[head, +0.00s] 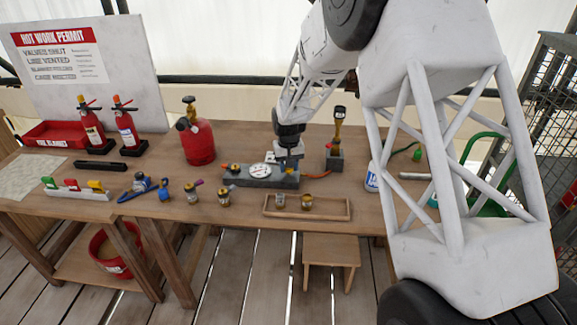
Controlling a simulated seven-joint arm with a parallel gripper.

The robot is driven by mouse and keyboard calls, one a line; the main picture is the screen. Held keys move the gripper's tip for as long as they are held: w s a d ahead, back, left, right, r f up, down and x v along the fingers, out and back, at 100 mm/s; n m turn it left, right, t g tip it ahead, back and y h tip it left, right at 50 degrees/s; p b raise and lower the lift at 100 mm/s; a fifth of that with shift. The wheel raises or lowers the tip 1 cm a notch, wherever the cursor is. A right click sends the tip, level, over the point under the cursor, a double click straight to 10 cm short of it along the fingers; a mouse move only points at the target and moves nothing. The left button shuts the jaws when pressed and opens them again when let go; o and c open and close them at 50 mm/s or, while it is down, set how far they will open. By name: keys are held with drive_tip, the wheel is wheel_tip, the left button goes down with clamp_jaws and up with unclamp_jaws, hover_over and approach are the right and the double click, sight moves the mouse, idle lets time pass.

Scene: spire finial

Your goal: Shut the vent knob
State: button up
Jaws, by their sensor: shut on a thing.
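A grey block (250,181) with a round white gauge (260,170) sits on the wooden bench. A small orange-and-dark knob shows at the block's left end (234,168). My gripper (287,162) points down at the right end of the block, right of the gauge. Its jaws are shut on what appears to be the vent knob there. The jaws hide the knob, so its turn cannot be seen.
A shallow wooden tray (334,216) with brass fittings lies in front. Two red extinguishers (127,129) stand at the back left.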

drive_tip(key=shift+m, duration=0.3)
drive_tip(key=o, duration=0.9)
drive_tip(key=shift+o, duration=0.2)
drive_tip(key=shift+r, duration=3.95)
